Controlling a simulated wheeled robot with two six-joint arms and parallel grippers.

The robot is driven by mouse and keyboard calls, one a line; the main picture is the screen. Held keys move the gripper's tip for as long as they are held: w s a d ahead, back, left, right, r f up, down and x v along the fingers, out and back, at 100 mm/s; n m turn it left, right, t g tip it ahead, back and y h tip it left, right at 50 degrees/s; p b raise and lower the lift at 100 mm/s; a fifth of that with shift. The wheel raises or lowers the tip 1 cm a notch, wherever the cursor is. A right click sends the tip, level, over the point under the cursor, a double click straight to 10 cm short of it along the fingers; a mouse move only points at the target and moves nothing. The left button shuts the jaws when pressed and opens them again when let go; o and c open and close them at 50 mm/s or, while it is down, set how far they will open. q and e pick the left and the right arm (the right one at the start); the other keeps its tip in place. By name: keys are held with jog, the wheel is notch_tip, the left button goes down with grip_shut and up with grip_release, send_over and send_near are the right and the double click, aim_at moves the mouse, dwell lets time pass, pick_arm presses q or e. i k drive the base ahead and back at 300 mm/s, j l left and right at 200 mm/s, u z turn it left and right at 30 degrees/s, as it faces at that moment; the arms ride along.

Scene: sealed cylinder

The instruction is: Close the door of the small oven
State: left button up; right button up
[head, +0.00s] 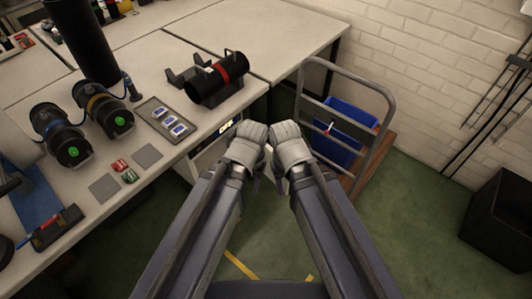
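A pale box-like unit (208,157) with a small lit display (226,127) stands under the edge of the workbench; it looks like the small oven. Its door cannot be made out, as my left arm and the bench top cover much of it. My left gripper (249,143) is just right of the display in the picture. My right gripper (287,143) is close beside it, to the right. Both are seen from behind over the floor gap, with their fingertips hidden. I see nothing held in either.
The workbench (190,30) carries a black cylinder with a red band (222,78), two dark cylinders with green-marked ends (75,150), and a tray of small parts (167,120). A grey cart (377,88) with a blue bin (338,130) stands right. A black bin (498,222) is far right. Green floor between is clear.

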aim_at(268, 149)
jog(key=i+l+u, duration=0.4)
jog(key=l, duration=0.15)
jog(key=i+l+u, duration=0.15)
jog(key=l, duration=0.15)
jog(key=l+u, duration=0.2)
jog(key=l, duration=0.15)
jog(key=l+u, duration=0.2)
jog(key=l, duration=0.2)
jog(key=k+l+u, duration=0.2)
jog(key=l, duration=0.2)
jog(key=k+l+u, duration=0.15)
jog(key=l, duration=0.25)
jog(key=k+l+u, duration=0.2)
jog(key=l, duration=0.15)
jog(key=l+u, duration=0.2)
jog(key=l, duration=0.15)
jog(key=k, duration=0.1)
